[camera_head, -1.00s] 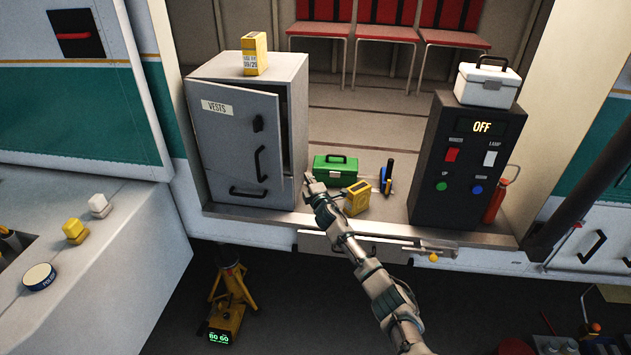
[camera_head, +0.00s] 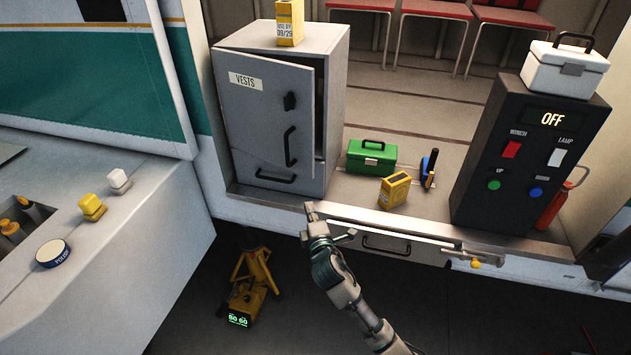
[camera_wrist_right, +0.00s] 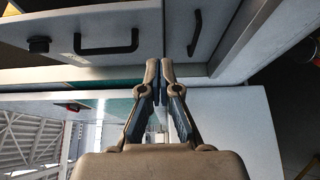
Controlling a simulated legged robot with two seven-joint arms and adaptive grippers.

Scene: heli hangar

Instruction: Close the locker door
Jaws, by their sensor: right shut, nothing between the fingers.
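The grey locker (camera_head: 335,90) stands on the ledge at upper left in the head view. Its door (camera_head: 262,115), labelled VESTS, is slightly ajar, with a dark gap along its right edge. The door has a black latch and a black vertical handle (camera_head: 290,146). Below it is a lower panel with a black handle (camera_head: 276,175). In the right wrist view the fingertips (camera_wrist_right: 159,68) meet, and grey panels with black handles (camera_wrist_right: 105,42) lie beyond. My left gripper is out of view.
A yellow box (camera_head: 289,22) stands on the locker. A green case (camera_head: 371,157) and a yellow container (camera_head: 394,190) sit right of it on the ledge. A black control box (camera_head: 530,155) bears a white case (camera_head: 563,70). A yellow tripod device (camera_head: 250,285) stands below.

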